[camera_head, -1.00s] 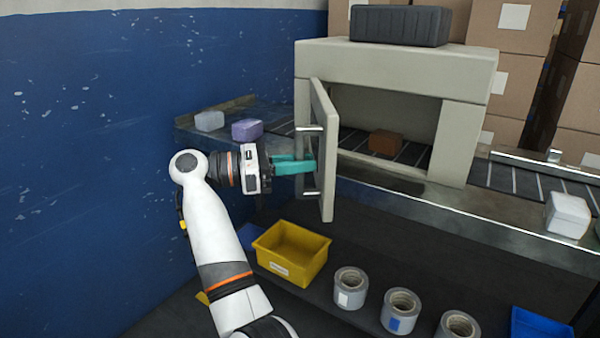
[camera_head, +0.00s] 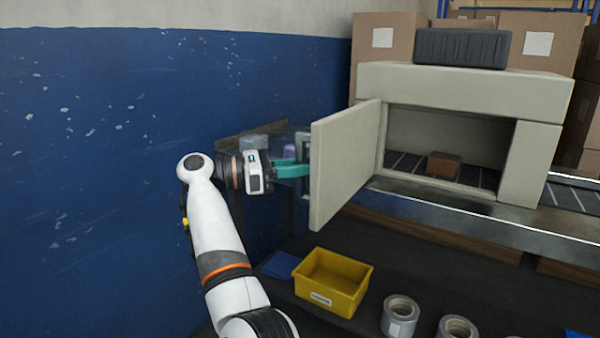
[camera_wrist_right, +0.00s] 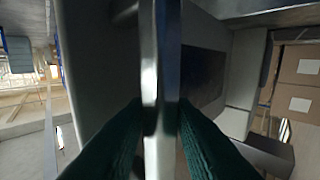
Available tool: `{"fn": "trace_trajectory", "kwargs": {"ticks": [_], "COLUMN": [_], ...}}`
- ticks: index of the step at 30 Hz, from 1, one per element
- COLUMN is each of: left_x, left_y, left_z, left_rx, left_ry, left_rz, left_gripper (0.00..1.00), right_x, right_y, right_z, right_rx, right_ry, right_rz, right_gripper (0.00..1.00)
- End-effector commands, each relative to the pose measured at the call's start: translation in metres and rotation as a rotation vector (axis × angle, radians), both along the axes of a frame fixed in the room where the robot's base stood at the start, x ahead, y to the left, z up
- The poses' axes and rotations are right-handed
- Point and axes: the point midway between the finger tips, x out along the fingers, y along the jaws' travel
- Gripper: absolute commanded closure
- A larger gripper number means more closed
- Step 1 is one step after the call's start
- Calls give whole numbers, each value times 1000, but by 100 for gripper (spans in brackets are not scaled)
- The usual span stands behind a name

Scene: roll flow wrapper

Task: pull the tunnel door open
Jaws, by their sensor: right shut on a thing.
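The tunnel door (camera_head: 345,163) is a pale panel hinged at the left side of the tunnel opening. It stands wide open, swung outward to the left, and its inner face shows in the head view. My right gripper (camera_head: 306,168) has teal fingers and is at the door's far side, partly hidden by the panel. In the right wrist view its fingers are shut on the metal door handle (camera_wrist_right: 152,90), a shiny bar running between them. The tunnel (camera_head: 460,82) is a pale box over the conveyor, with a brown block (camera_head: 443,165) inside. My left gripper is not in view.
A yellow bin (camera_head: 333,282) and tape rolls (camera_head: 400,316) sit below, in front of the conveyor. A dark case (camera_head: 462,47) lies on the tunnel. Cardboard boxes (camera_head: 385,37) stand behind. A blue wall (camera_head: 100,180) is close on the left.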

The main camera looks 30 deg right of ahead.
Motion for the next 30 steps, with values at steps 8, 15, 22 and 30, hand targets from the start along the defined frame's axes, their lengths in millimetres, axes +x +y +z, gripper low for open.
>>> {"fn": "trace_trajectory", "kwargs": {"ticks": [8,15,22,30], "left_x": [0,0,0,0], "left_y": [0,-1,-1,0], "left_z": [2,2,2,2], "left_rx": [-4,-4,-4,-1], "left_ry": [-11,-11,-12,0], "left_rz": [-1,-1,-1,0], "left_gripper": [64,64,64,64], "right_x": [5,4,4,7], "right_y": [-4,-5,-4,4], "right_z": [2,2,2,2], "right_rx": [-3,-3,-2,-1], "right_ry": [0,-1,0,1], "right_rz": [6,4,4,5], "right_gripper": [100,100,62,62]}}
